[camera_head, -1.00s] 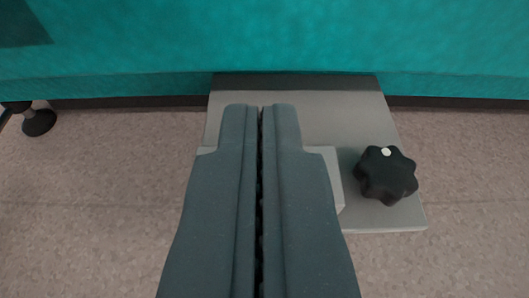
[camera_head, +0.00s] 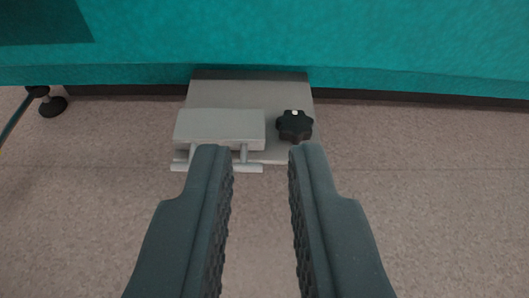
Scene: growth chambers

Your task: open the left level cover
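My gripper (camera_head: 260,150) is open and empty, its two dark fingers spread apart and pointing toward the grey plate. The grey metal plate (camera_head: 235,90) sticks out from under the teal cabinet. It carries a raised grey block (camera_head: 220,128) with a bar handle (camera_head: 247,168) at its near side, and a black lobed knob (camera_head: 294,126) with a white dot at its right. The left finger overlaps part of the bar in the picture. The right fingertip appears just below the knob; contact cannot be told. I cannot tell which part is the left level cover.
The teal cabinet front (camera_head: 300,40) spans the top of the view, with a darker patch at upper left. A black levelling foot (camera_head: 53,106) stands at the left. The speckled floor (camera_head: 430,190) is clear to the right.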

